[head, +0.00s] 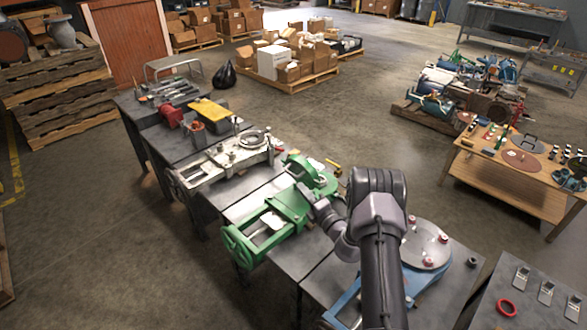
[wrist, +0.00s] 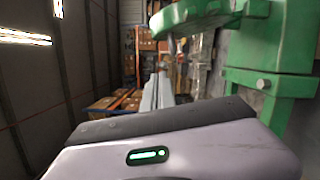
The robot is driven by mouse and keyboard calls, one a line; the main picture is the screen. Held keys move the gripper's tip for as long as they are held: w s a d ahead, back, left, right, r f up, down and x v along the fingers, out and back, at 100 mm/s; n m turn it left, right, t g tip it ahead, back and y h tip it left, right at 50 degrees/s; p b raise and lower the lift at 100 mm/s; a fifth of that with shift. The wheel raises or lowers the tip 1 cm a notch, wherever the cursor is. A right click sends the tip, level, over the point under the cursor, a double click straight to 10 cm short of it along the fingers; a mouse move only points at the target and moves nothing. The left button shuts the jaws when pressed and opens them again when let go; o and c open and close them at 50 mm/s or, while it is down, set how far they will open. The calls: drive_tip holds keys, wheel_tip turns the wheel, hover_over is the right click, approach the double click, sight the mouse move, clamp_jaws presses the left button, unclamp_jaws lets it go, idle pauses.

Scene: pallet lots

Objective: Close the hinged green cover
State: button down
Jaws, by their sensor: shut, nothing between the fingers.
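The green machine (head: 268,218) sits on the bench in the middle of the head view. A rounded green part (head: 318,176) at its far end looks like the hinged cover; its exact angle is hard to tell. In the wrist view a rounded green part (wrist: 200,12) hangs above and right of the fingers, with a green bolted block (wrist: 268,82) at the right. My gripper (wrist: 158,92) is shut and empty, its fingers pointing away below the green part. I see no clear contact. In the head view my wrist partly hides the machine's right side.
A grey machine (head: 225,160) stands on the bench behind the green one. A round metal plate with red knobs (head: 425,245) lies to the right, partly behind my arm. A wooden table (head: 505,180) with parts stands further right. Open floor (head: 375,125) lies beyond the benches.

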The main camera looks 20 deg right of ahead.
sight(299, 162)
drive_tip(key=w+d+b, duration=0.1)
drive_tip(key=w, duration=0.2)
drive_tip(key=w+r+b, duration=0.1)
drive_tip(key=w, duration=0.1)
drive_tip(key=w+d+b, duration=0.1)
drive_tip(key=w, duration=0.2)
drive_tip(key=shift+w+d+r+b, duration=0.15)
drive_tip(key=shift+w+d+b, duration=0.2)
drive_tip(key=shift+d, duration=0.1)
drive_tip(key=shift+w+d+r+m, duration=0.2)
drive_tip(key=shift+d+r+m, duration=0.25)
drive_tip(key=shift+d, duration=0.3)
drive_tip(key=w+d+f+m+b, duration=0.1)
drive_tip(key=w+d+m+b, duration=0.1)
drive_tip(key=d, duration=0.4)
drive_tip(key=w+d+m+g+b, duration=0.1)
drive_tip(key=w+d+m+b, duration=0.1)
drive_tip(key=d, duration=0.4)
drive_tip(key=shift+w+d+f+m+b, duration=0.35)
drive_tip(key=shift+f+b, duration=0.05)
drive_tip(key=shift+b, duration=0.15)
